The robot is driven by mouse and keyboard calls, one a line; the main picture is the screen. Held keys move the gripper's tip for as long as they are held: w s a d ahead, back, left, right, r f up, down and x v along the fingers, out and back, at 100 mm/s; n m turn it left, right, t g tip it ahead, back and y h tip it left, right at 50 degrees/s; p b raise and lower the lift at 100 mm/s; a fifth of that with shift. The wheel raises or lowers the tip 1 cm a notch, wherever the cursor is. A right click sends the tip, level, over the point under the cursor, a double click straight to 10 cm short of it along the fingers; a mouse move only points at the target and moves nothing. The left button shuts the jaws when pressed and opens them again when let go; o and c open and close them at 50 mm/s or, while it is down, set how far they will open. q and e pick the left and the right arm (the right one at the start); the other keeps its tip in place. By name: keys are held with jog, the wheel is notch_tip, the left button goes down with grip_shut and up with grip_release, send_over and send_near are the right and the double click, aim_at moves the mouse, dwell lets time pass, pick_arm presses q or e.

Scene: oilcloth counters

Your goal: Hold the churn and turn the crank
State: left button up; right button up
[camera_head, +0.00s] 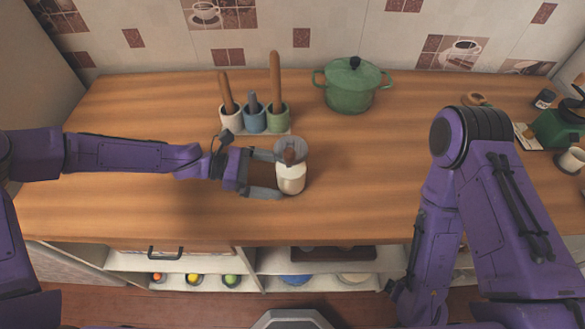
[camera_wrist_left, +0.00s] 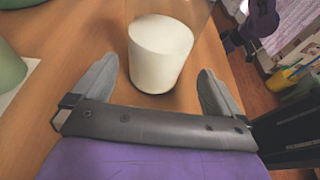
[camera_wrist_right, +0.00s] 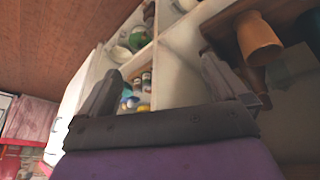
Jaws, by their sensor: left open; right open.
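The crank is not clearly distinguishable at the top. My left gripper (camera_head: 279,174) is open, with its fingers on either side of the jar. In the left wrist view the jar (camera_wrist_left: 160,55) stands between and just beyond the open fingertips (camera_wrist_left: 158,80), with gaps on both sides. My right gripper shows in the right wrist view (camera_wrist_right: 158,75), open and empty, facing shelves below the counter; in the head view its fingers are hidden.
A green lidded pot (camera_head: 350,92) is at the back. A green machine (camera_head: 556,130) and a white cup (camera_head: 572,160) are at the far right.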

aim_at(286, 176)
pick_arm(q)
jog(key=d+f, duration=0.1)
jog(key=w+d+b, duration=0.1)
jog(key=shift+d+f, duration=0.3)
jog(key=shift+f, duration=0.05)
jog(key=shift+s+d, duration=0.1)
jog(key=shift+d, duration=0.25)
jog(key=shift+s+d+r+b, duration=0.15)
jog(key=shift+s+d+b, duration=0.1)
jog(key=shift+b, duration=0.05)
pick_arm(e)
jog(key=f, duration=0.2)
jog(key=shift+w+f, duration=0.2)
jog(key=shift+f, duration=0.1)
